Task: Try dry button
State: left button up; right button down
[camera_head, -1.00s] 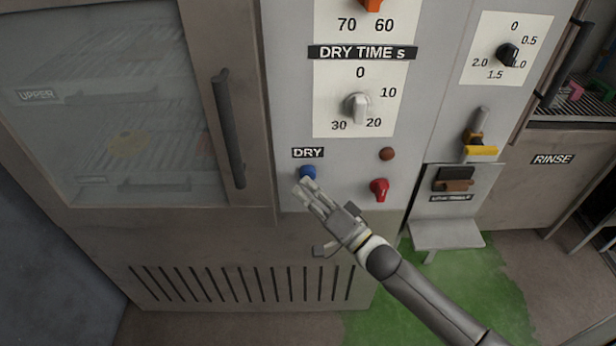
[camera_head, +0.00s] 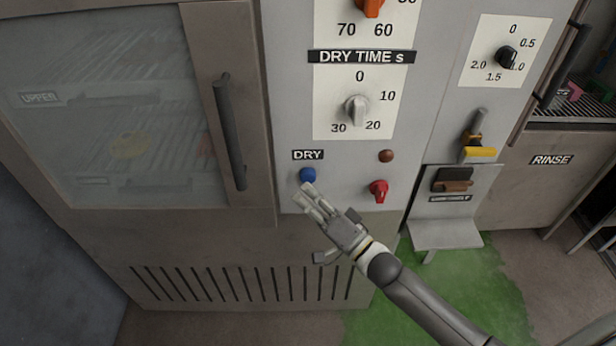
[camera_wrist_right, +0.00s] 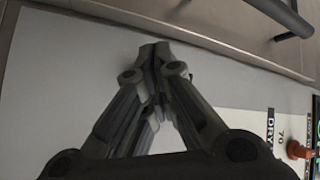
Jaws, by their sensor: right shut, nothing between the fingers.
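The blue dry button (camera_head: 308,175) sits on the grey control panel (camera_head: 290,120) under the label DRY (camera_head: 308,154). My right gripper (camera_head: 304,193) is shut and empty, with its fingertips just below the button in the head view. Whether the fingertips touch the panel cannot be told. In the right wrist view the shut fingers (camera_wrist_right: 155,55) point at the panel, and the button is not visible there. My left gripper is not in view.
A dry time knob (camera_head: 356,109) is above. A brown round lamp or button (camera_head: 386,156) and a red knob (camera_head: 379,190) lie to the right. A glass-door cabinet with a dark handle (camera_head: 229,130) stands left. A yellow-ended lever (camera_head: 478,152) is at right.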

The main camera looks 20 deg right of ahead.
jog(key=shift+s+a+p, duration=0.25)
jog(key=shift+s+p, duration=0.15)
jog(key=shift+s, duration=0.4)
jog(key=shift+s+a+p, duration=0.2)
jog(key=shift+s+p, duration=0.15)
jog(key=shift+s, duration=0.45)
jog(key=shift+s+a+p, duration=0.25)
jog(key=shift+s+p, duration=0.15)
jog(key=shift+s, duration=0.4)
